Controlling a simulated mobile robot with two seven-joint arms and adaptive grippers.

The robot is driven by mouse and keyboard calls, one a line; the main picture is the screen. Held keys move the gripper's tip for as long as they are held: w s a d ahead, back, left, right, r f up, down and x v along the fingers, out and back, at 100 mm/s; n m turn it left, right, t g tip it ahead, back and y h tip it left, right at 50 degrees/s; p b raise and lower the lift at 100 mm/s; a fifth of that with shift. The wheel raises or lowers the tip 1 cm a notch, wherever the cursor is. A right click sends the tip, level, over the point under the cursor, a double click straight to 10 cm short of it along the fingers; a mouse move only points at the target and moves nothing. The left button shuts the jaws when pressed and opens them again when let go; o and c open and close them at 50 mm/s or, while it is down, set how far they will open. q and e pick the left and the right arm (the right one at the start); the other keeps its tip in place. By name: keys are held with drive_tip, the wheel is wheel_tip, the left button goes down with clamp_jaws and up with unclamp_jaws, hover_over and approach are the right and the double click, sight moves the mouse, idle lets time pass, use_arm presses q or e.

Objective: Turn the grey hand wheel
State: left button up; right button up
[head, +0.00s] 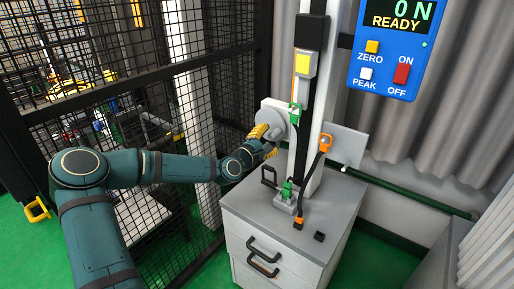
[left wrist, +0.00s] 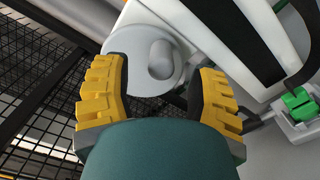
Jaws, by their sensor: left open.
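The grey hand wheel (head: 271,124) is a round disc on the left side of the white test column, above the cabinet. In the left wrist view the wheel (left wrist: 140,62) has a rounded knob (left wrist: 161,59) standing out from its face. My left gripper (head: 266,140) is at the wheel's lower front in the head view. In the left wrist view its yellow fingers (left wrist: 158,98) are open, one on each side of the wheel's lower part, with the knob between and beyond them. I cannot tell whether they touch it. My right gripper is not in view.
A grey drawer cabinet (head: 262,215) stands under the column, with a green clamp (head: 287,190) and an orange-tipped cable on top. Black mesh fencing (head: 200,100) is close behind my left arm. A blue panel (head: 391,45) reading "0 N READY" hangs at upper right.

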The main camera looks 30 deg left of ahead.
use_arm(q)
drive_tip(key=s, duration=0.7)
drive_tip(key=shift+s+a, duration=0.2)
drive_tip(key=shift+a, duration=0.05)
drive_tip(key=s+d+f+m+g+h, duration=0.25)
drive_tip(key=d+f+m+g, duration=0.2)
drive_tip(key=d+f, duration=0.5)
drive_tip(key=s+d+f+m+g+h, duration=0.25)
drive_tip(key=d+f+m, duration=0.25)
drive_tip(key=d+f, duration=0.45)
drive_tip(key=s+d+f+m+g+y, duration=0.1)
drive_tip(key=s+d+f+m+g, duration=0.3)
drive_tip(key=s, duration=0.5)
drive_tip(key=s+d+f+m+g+y, duration=0.1)
drive_tip(key=s+d+f+m+g, duration=0.3)
drive_tip(key=s+f+m, duration=0.3)
drive_tip(key=s+g, duration=0.1)
drive_tip(key=s, duration=0.1)
drive_tip(key=shift+s+f+m, duration=0.2)
drive_tip(key=shift+s+m, duration=0.1)
drive_tip(key=shift+m, duration=0.05)
